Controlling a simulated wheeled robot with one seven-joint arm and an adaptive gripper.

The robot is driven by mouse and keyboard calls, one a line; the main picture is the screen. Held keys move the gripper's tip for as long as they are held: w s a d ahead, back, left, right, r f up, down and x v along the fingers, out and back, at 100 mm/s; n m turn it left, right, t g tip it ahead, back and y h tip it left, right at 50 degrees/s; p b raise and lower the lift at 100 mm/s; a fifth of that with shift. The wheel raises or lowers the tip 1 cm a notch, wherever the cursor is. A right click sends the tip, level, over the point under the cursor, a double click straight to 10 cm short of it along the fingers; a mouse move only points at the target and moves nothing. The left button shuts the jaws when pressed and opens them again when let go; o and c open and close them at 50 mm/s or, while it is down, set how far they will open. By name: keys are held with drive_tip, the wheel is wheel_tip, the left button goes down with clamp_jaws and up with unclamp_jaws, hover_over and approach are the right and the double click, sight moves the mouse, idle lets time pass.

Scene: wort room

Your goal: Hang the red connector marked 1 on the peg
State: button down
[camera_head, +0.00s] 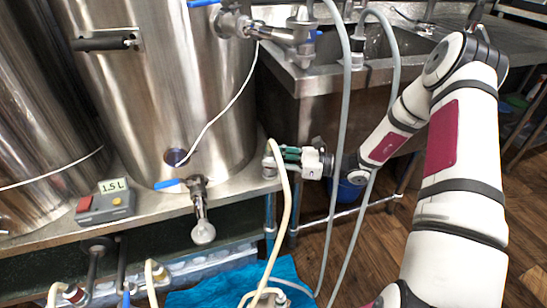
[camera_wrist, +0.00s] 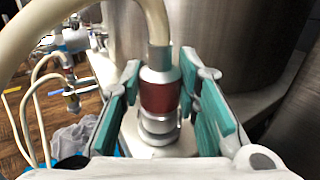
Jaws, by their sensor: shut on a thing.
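My gripper (camera_head: 283,160), with green finger pads, is at the right end of the steel bench edge in the head view. In the wrist view, my gripper (camera_wrist: 161,80) is shut on a connector with a red band (camera_wrist: 160,96) and grey metal ends. A cream hose (camera_wrist: 155,22) rises from its top and also hangs below my gripper in the head view (camera_head: 284,215). I cannot read a number on the connector. Other red-banded connectors with hoses show at the lower left (camera_head: 72,293). Dark rods (camera_head: 95,262) project below the bench there; I cannot tell which is the peg.
A large steel tank (camera_head: 165,90) with an outlet valve (camera_head: 200,205) stands left of my gripper. A grey box reading 1.5 L (camera_head: 105,205) sits on the bench. Grey hoses (camera_head: 345,130) hang close to my arm. A blue cloth (camera_head: 220,292) lies below.

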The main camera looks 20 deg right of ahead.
drive_tip(key=shift+f, duration=0.1)
drive_tip(key=c, duration=1.1)
unclamp_jaws()
drive_tip(key=v, duration=1.2)
